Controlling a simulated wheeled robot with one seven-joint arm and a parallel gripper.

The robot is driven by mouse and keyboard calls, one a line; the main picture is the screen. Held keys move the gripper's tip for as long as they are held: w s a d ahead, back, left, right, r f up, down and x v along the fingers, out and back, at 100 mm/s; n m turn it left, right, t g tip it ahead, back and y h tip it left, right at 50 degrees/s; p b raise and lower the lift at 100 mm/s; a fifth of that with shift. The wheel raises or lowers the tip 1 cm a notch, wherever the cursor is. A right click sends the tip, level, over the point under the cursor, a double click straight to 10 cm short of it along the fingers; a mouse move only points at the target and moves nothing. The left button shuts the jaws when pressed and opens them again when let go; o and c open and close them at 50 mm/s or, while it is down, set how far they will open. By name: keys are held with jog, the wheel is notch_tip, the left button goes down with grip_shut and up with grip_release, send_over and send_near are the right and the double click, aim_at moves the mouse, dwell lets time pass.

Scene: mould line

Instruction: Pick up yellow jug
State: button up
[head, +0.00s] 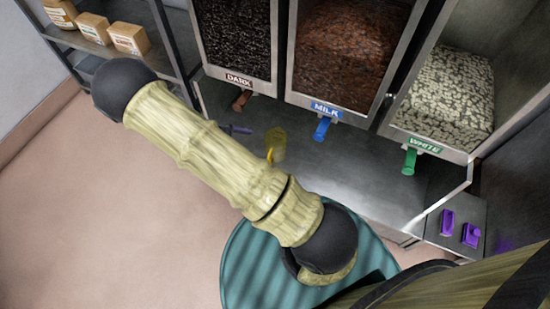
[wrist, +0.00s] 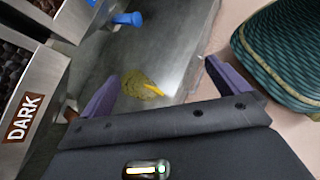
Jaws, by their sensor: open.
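The yellow jug (head: 278,150) is small and translucent, with a yellow handle, and stands on the grey metal counter (head: 350,190) below the dispensers. In the wrist view the jug (wrist: 135,84) lies ahead between my two purple fingers, nearer the left finger, with its handle pointing right. My gripper (wrist: 162,70) is open and empty, and the jug is beyond the fingertips. In the head view my arm hides most of the gripper; one purple finger (head: 238,129) shows left of the jug.
Dispensers labelled DARK (head: 238,79), MILK (head: 326,110) and WHITE (head: 424,146) hang over the counter with brown, blue and green spouts. Purple moulds (head: 471,235) sit at right. A teal ribbed surface (head: 245,265) is in front. A shelf with boxes (head: 128,38) stands back left.

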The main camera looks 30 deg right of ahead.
aim_at(268, 148)
jog(key=w+a+f+n+t+h+b, duration=0.1)
jog(key=w+f+n+t+h+b, duration=0.1)
jog(key=f+b, duration=0.5)
jog(key=w+a+f+n+t+h+b, duration=0.2)
jog(key=f+n+t+b, duration=0.4)
jog(key=f, duration=0.9)
jog(key=shift+w+h+b, duration=0.35)
jog(key=shift+w+h, duration=0.4)
jog(key=shift+h, duration=0.15)
jog(key=shift+f, duration=0.15)
jog(key=b+x, duration=0.5)
jog(key=x, duration=0.6)
jog(key=shift+w+d+f+b, duration=0.1)
jog(key=shift+d+f+b, duration=0.1)
jog(key=shift+d+b, duration=0.1)
jog(key=shift+d+r, duration=0.15)
jog(key=shift+d, duration=0.1)
